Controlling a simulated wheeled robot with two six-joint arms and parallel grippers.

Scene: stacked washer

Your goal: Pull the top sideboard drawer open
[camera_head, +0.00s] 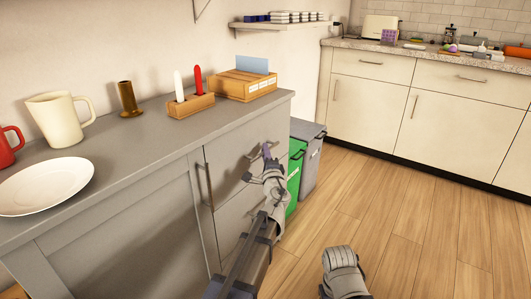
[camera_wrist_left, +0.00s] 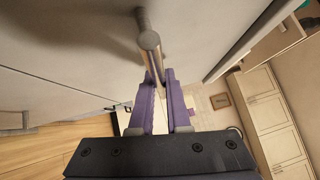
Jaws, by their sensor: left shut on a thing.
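The grey sideboard (camera_head: 130,125) runs along the left wall in the head view. Its top drawer front (camera_head: 230,150) is at the right end and looks about flush, with no clear gap. My left gripper (camera_head: 267,152) is at this drawer front, its purple fingers shut on the drawer handle (camera_wrist_left: 149,42). In the left wrist view the metal handle bar runs down between the fingers of the left gripper (camera_wrist_left: 161,82). In the head view the gripper hides most of the handle. My right gripper's fingers are not seen.
On the sideboard top stand a white plate (camera_head: 45,186), a cream pitcher (camera_head: 60,118), a brass cup (camera_head: 128,99), a candle holder (camera_head: 191,105) and a wooden box (camera_head: 246,84). A green bin (camera_head: 294,172) and grey bin (camera_head: 312,160) stand beyond its end. The wooden floor (camera_head: 400,225) is clear.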

